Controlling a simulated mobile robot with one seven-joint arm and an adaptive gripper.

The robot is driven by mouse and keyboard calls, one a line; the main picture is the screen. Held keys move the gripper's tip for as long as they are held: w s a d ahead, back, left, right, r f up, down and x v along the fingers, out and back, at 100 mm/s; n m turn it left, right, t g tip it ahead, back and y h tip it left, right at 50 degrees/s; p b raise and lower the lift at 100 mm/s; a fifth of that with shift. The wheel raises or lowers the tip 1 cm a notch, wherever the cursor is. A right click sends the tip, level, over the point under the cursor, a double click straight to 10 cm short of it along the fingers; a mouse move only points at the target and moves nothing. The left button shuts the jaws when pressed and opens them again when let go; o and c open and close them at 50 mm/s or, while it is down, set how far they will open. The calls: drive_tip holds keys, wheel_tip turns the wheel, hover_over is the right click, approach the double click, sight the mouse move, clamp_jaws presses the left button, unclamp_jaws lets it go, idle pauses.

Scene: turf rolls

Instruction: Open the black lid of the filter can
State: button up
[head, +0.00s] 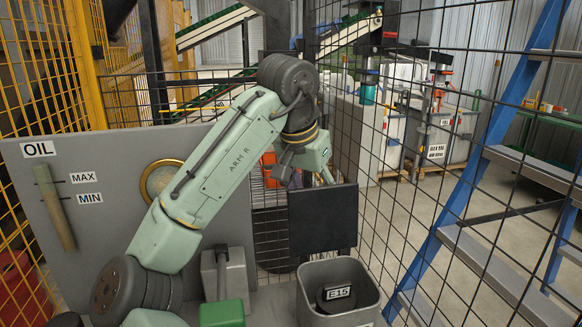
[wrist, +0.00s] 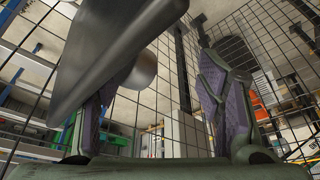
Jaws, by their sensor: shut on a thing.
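The black lid (head: 322,222) stands upright at the back of the grey filter can (head: 372,296), and the can's mouth is open. Inside the can is a dark round filter labelled E15 (head: 338,294). My gripper (head: 308,177) is at the top edge of the lid, partly hidden behind my own wrist. In the wrist view, a large dark grey plate, apparently the lid (wrist: 110,45), lies against the left finger, with a rounded part behind it. The right finger shows a gap beside it. The exact contact is hard to see.
A grey panel with an OIL gauge (head: 55,207) and a brass-ringed round port (head: 160,178) stands on the left. Black wire fencing (head: 400,130) runs close behind and to the right. A blue ladder (head: 478,150) stands beyond it.

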drive_tip(key=w+a+r, duration=0.5)
drive_tip(key=a, duration=0.1)
drive_tip(key=shift+w+a, duration=0.2)
drive_tip(key=shift+w, duration=0.15)
idle(0.7)
drive_tip(key=shift+r, duration=0.15)
drive_tip(key=s+d+v, duration=0.1)
drive_tip(key=v, duration=0.6)
drive_tip(key=shift+d+n, duration=0.2)
drive_tip(key=shift+n, duration=0.1)
drive_tip(key=shift+s, duration=0.15)
